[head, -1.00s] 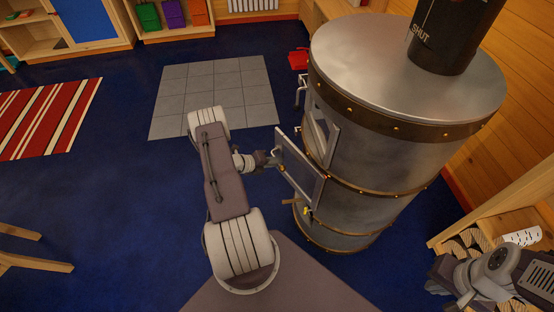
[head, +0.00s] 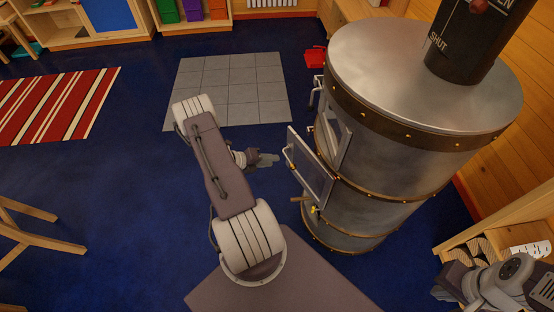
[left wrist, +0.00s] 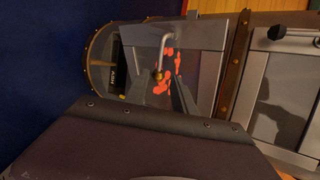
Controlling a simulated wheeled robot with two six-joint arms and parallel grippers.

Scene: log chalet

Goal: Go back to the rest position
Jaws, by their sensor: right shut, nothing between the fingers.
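The metal stove (head: 385,180) stands right of centre, with its small glazed door (head: 311,170) swung out from the body. The door's bar handle (head: 289,154) faces my left gripper (head: 268,160), which is a short way to the left, apart from it and empty. In the left wrist view the open fingers (left wrist: 166,88) spread in front of the door and handle (left wrist: 165,45), and red embers show behind them. My right gripper (head: 441,293) is low at the right, shut, partly hidden by its own arm.
A log shelf (head: 480,247) stands at the right beside my right arm. A red dustpan-like thing (head: 315,57) lies behind the stove. Grey floor tiles (head: 225,95) and a striped rug (head: 55,105) lie on the blue floor. A wooden chair or stool leg (head: 40,240) is at the left.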

